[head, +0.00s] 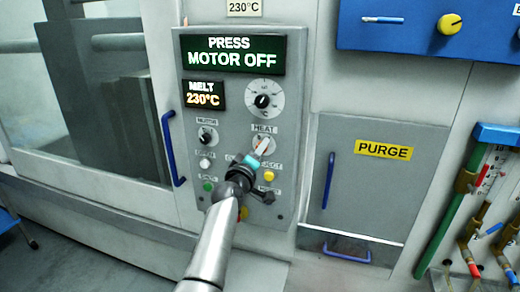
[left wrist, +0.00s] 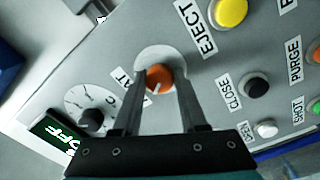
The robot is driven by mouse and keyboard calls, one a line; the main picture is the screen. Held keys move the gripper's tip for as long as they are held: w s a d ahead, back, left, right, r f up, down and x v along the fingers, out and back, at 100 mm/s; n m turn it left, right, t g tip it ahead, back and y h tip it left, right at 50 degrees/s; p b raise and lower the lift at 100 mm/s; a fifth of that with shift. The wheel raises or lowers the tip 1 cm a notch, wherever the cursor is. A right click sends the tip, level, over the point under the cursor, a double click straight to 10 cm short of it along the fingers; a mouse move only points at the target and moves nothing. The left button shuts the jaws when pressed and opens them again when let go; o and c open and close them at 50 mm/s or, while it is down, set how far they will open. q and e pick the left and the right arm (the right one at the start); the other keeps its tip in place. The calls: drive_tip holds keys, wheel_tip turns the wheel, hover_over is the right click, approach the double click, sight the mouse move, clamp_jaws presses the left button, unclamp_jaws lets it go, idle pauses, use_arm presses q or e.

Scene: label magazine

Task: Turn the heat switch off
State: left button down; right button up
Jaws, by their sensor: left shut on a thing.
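The heat switch is an orange knob (left wrist: 158,77) with a pale pointer line on a round light plate in the left wrist view. My left gripper (left wrist: 162,72) has one finger on each side of the knob and is shut on it. In the head view my left gripper (head: 262,147) reaches the grey control panel (head: 228,125) just below the HEAT label (head: 264,129); the gripper and arm hide part of the switch there. My right gripper is in neither view.
A display (head: 230,52) reads PRESS MOTOR OFF; a smaller one (head: 203,94) reads MELT 230°C. A temperature dial (head: 263,100) is above the switch. A yellow EJECT button (left wrist: 231,12) and black CLOSE button (left wrist: 256,87) are close by. Blue handles (head: 172,148) flank the panel.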

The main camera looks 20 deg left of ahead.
use_arm(q)
drive_tip(key=shift+n, duration=0.4)
drive_tip(key=shift+c, duration=2.2)
unclamp_jaws()
drive_tip(key=s, duration=1.5)
drive_tip(key=shift+s+a+f, duration=0.15)
drive_tip(key=shift+a, duration=0.15)
